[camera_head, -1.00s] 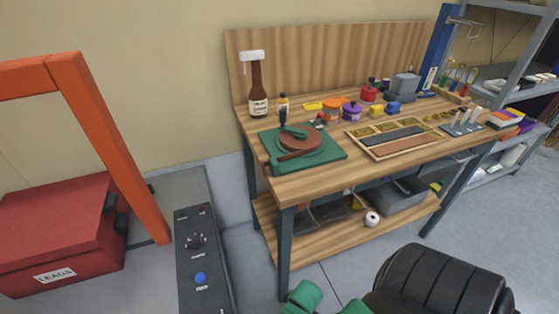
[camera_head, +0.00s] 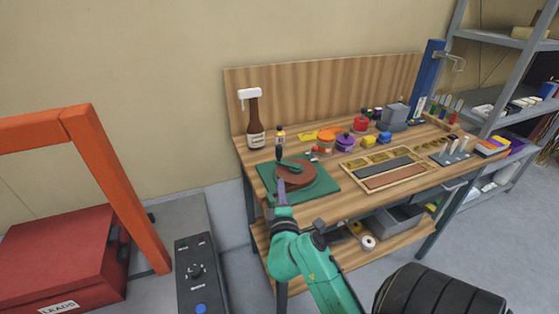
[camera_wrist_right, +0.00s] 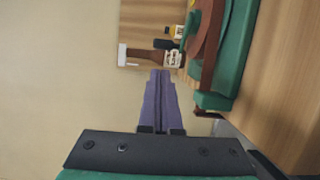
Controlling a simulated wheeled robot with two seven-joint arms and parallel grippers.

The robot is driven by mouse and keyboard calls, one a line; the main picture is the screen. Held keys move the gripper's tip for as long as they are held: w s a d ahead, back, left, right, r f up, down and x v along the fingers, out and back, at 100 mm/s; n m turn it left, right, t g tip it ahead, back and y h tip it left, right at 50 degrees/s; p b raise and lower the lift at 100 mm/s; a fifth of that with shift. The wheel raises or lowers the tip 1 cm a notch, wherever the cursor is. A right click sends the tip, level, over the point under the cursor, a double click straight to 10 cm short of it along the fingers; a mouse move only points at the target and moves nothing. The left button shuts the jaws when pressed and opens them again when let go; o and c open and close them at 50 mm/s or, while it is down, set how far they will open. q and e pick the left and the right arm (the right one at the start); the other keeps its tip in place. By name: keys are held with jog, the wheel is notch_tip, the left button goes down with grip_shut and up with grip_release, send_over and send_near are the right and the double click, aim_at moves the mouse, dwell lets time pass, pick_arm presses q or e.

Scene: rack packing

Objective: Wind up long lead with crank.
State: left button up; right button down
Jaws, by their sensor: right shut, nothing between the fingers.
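A green base (camera_head: 328,186) sits on the left end of the workbench and carries a brown-red reel (camera_head: 304,174). A green crank arm with a dark upright handle (camera_head: 279,154) lies over the reel's left side. A brown-red strip, which may be the lead, runs along the base's edge in the right wrist view (camera_wrist_right: 208,80); its end is hard to make out. My right gripper (camera_head: 281,184) is at the base's front-left edge, in front of the reel. Its fingers in the right wrist view (camera_wrist_right: 159,75) are together and empty, beside the base. My left gripper is out of view.
A brown bottle with a white top (camera_head: 255,120) and a small bottle (camera_head: 279,136) stand behind the base. A partitioned tray (camera_head: 398,177) and several jars are to the right. A red box (camera_head: 62,260) and orange frame (camera_head: 117,190) stand at left.

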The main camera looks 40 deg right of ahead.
aim_at(279, 154)
jog(key=shift+w+d+f+m+g, duration=0.1)
jog(key=shift+d+f+m+g, duration=0.1)
jog(key=shift+m+g, duration=0.15)
jog(key=p+x, duration=0.3)
jog(key=x, duration=0.9)
jog(key=shift+w+d+r+p, duration=0.1)
jog(key=shift+w+r+p, duration=0.1)
jog(key=shift+w+p, duration=0.15)
jog(key=shift+w+d+f, duration=0.1)
jog(key=shift+w+d, duration=0.2)
jog(key=shift+w, duration=0.05)
